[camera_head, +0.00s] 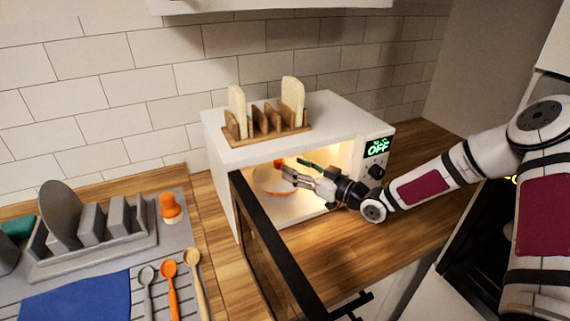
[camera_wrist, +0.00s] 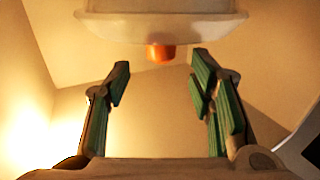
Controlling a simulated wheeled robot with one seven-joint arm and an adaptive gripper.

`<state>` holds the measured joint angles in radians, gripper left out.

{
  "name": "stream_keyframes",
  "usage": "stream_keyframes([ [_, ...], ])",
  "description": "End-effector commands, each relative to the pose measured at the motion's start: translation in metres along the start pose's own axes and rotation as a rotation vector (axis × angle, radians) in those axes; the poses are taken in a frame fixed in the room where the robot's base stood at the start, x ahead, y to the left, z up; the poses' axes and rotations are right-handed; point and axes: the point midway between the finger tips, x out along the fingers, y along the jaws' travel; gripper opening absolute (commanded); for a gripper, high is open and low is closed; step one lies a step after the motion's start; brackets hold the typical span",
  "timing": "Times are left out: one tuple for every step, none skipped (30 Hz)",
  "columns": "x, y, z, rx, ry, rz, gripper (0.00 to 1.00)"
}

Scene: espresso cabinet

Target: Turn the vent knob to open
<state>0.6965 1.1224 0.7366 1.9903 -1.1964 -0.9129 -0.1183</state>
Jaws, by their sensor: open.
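My gripper (camera_head: 298,170) reaches through the open front of a white microwave (camera_head: 222,160). In the wrist view its green-padded fingers (camera_wrist: 160,78) are wide apart with nothing between them. A small orange piece (camera_wrist: 160,53) is just beyond the fingertips, below a pale, wide-rimmed object (camera_wrist: 160,27). An orange spot (camera_head: 279,162) also shows inside the microwave near the fingertips, but I cannot tell whether it is the vent knob. A dark knob (camera_head: 376,172) is on the microwave's front panel, under a green "OFF" display (camera_head: 377,147); my wrist is close to it.
The microwave door (camera_head: 270,255) hangs open toward the front left. A wooden rack (camera_head: 266,124) with bread slices stands on top. At left are a grey dish rack (camera_head: 95,245), an orange stopper-like object (camera_head: 170,206) and several spoons.

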Motion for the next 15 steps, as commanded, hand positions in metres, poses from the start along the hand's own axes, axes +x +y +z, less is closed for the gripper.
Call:
stream_keyframes([
  [0.011, 0.001, 0.002, -0.001, 0.001, -0.002, 0.49],
  [0.016, 0.001, 0.002, -0.001, 0.000, -0.002, 0.49],
  [0.022, 0.000, 0.002, -0.001, 0.000, -0.002, 0.49],
  [0.025, 0.001, 0.002, -0.001, 0.000, -0.001, 0.49],
  [0.029, 0.001, 0.002, -0.001, 0.000, -0.001, 0.49],
  [0.033, 0.001, 0.001, -0.001, 0.000, 0.000, 0.49],
  [0.036, 0.001, 0.001, -0.001, 0.000, -0.001, 0.49],
  [0.039, 0.001, 0.001, -0.002, 0.000, -0.001, 0.49],
  [0.041, 0.001, 0.001, -0.001, 0.000, -0.001, 0.49],
  [0.043, 0.001, 0.001, -0.001, -0.001, 0.000, 0.49],
  [0.044, 0.001, 0.001, -0.001, -0.001, 0.000, 0.49],
  [0.045, 0.001, 0.000, 0.000, -0.001, 0.001, 0.49],
  [0.045, 0.001, 0.000, 0.000, -0.001, 0.001, 0.49],
  [0.046, 0.000, 0.000, 0.000, -0.001, 0.001, 0.49],
  [0.046, 0.000, 0.000, 0.000, -0.001, 0.001, 0.49],
])
